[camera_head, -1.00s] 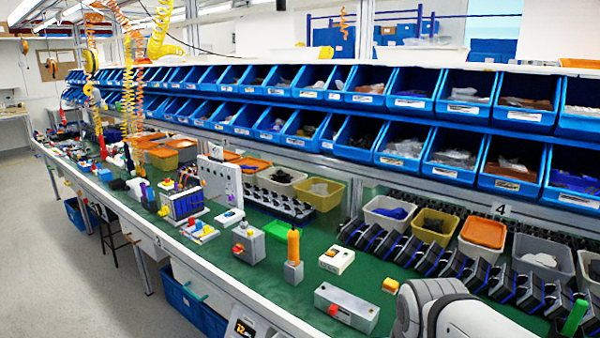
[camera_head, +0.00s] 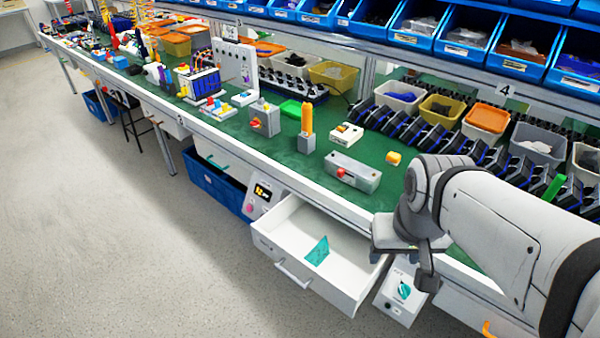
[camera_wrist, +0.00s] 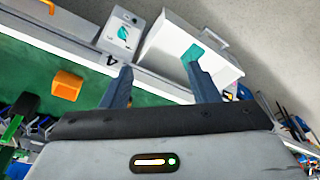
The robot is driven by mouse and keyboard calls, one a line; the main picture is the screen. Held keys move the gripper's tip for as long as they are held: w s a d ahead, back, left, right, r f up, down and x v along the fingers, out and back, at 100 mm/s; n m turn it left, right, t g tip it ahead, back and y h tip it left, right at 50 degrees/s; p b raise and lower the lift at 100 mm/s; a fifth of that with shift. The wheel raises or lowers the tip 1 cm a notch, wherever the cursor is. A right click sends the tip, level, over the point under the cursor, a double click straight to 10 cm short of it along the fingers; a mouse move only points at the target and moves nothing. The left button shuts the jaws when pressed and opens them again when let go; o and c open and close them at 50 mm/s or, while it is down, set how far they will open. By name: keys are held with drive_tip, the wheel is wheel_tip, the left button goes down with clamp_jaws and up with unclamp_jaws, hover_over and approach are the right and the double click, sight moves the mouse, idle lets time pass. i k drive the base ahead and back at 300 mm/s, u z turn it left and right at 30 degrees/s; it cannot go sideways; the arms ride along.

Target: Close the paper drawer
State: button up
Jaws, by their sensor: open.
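A white drawer (camera_head: 296,262) is pulled out from under the front edge of the workbench. It holds a small teal sheet or card (camera_head: 318,250) and has a metal bar handle (camera_head: 293,275) on its front. In the wrist view the drawer (camera_wrist: 174,50) lies beyond my fingers, with the teal piece (camera_wrist: 193,54) inside. My gripper (camera_head: 425,278) is to the right of the drawer, at the bench's front edge. In the wrist view its two fingers (camera_wrist: 161,88) are spread apart with nothing between them.
A grey box with a red button (camera_head: 352,172) and an orange block (camera_head: 393,158) are on the green bench. Floor in front is clear.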

sight(289, 231)
drive_tip(key=k, duration=1.3)
drive_tip(key=u, duration=0.65)
drive_tip(key=i, duration=1.6)
drive_tip(key=z, duration=0.65)
